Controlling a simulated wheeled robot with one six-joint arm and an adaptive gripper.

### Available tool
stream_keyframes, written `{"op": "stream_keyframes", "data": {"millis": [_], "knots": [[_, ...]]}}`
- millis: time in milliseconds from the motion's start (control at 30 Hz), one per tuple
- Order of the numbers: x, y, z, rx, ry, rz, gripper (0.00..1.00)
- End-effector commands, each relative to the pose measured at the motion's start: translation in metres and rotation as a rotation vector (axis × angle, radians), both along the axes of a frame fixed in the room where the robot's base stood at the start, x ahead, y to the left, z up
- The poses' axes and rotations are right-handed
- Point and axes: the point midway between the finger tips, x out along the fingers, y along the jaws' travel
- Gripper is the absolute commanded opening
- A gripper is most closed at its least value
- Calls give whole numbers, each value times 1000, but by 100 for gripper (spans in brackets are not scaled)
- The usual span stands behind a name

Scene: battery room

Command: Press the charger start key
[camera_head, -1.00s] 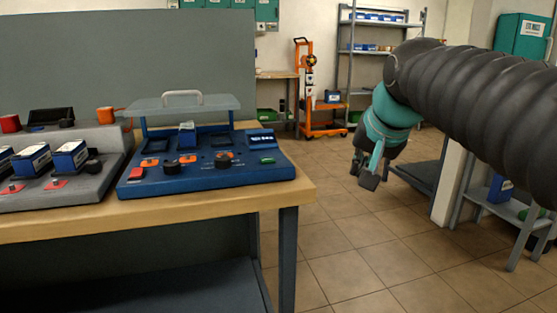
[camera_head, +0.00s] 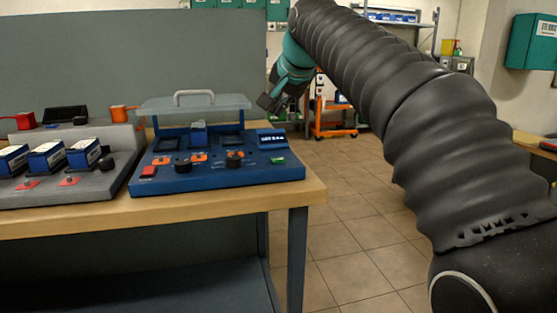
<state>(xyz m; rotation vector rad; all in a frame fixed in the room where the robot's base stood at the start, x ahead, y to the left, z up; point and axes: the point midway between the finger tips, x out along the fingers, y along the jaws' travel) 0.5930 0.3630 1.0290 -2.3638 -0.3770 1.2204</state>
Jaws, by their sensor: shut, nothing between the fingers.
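The blue charger (camera_head: 225,180) sits on the right end of the wooden workbench. On its sloped front are a red key (camera_head: 149,171) at the left, a green key (camera_head: 277,160) at the right, black knobs, orange parts and a small lit display (camera_head: 271,139). I cannot read the key labels. A clear lid with a pale handle (camera_head: 194,95) stands raised over it, and one battery (camera_head: 198,133) stands in a bay. My gripper (camera_head: 267,102) is shut and empty, above and behind the charger's right end, near the lid's right edge and apart from the keys.
A grey rack with several blue-and-white batteries (camera_head: 47,157) stands left of the charger. A grey panel (camera_head: 120,62) rises behind the bench. An orange cart (camera_head: 330,118) and shelves stand at the back. The tiled floor (camera_head: 345,210) right of the bench is open.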

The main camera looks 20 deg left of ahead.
Motion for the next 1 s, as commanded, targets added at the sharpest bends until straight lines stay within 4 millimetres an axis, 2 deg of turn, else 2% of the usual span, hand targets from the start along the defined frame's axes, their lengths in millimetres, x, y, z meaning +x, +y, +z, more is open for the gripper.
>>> {"op": "stream_keyframes", "data": {"millis": [233, 600, 800, 1000], "knots": [[-1, -1, -16, -1, 0, -1, 0], [0, -1, -68, 0, -1, -1, 0], [0, -1, -82, 0, -1, -1, 0], [0, 0, -88, 0, -1, -1, 0]]}}
